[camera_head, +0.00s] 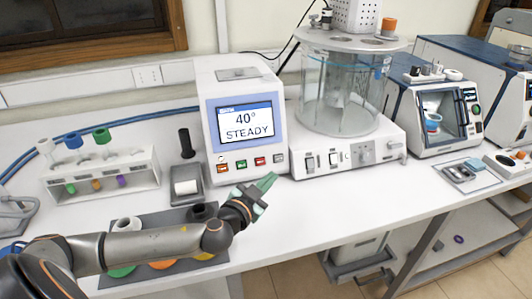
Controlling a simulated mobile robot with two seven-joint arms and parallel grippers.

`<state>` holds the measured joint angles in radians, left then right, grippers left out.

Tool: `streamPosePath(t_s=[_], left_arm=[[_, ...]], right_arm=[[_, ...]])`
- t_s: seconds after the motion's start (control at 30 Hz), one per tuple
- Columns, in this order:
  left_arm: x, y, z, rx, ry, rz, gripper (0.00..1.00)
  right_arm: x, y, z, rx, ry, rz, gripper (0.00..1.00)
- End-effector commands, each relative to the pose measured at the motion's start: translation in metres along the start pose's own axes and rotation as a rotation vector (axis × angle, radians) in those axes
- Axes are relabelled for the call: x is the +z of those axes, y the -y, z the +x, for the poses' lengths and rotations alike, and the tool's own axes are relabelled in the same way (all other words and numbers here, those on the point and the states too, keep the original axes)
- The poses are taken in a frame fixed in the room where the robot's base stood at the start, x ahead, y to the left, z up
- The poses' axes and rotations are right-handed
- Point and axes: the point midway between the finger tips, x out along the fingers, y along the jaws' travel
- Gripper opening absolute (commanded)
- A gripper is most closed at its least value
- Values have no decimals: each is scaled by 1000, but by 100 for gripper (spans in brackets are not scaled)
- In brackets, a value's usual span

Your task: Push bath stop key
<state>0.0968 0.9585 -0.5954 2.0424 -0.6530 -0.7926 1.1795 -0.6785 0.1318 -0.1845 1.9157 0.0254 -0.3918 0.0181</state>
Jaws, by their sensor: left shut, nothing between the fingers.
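The bath controller (235,90) is a white box on the bench with a lit screen (245,123) reading "40° STEADY". Below the screen is a row of several small keys: orange-red (222,168), green (241,164), red (260,161) and grey (279,158). Their labels are too small to read, so I cannot tell which is the stop key. My left gripper (269,181) is shut and empty, with greenish fingertips just below and in front of the red and grey keys. I cannot tell if it touches the box. My right gripper is out of view.
The glass bath (340,90) stands on its white base (350,148) to the right. A small black-and-white stand (186,180), a rack (100,178) and a dark tray (125,278) with coloured items lie left. Bare bench (325,205) lies right of the gripper.

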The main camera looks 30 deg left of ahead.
Motion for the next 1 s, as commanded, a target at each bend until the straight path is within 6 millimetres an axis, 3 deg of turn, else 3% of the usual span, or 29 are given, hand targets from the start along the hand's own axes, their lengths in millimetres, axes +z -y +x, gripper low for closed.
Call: streamPosePath(t_s=[0.53, 1.0], left_arm=[[3, 4, 4, -5, 1, 2, 0], [36, 34, 46, -6, 1, 1, 0]], right_arm=[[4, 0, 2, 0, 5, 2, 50], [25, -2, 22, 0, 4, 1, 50]])
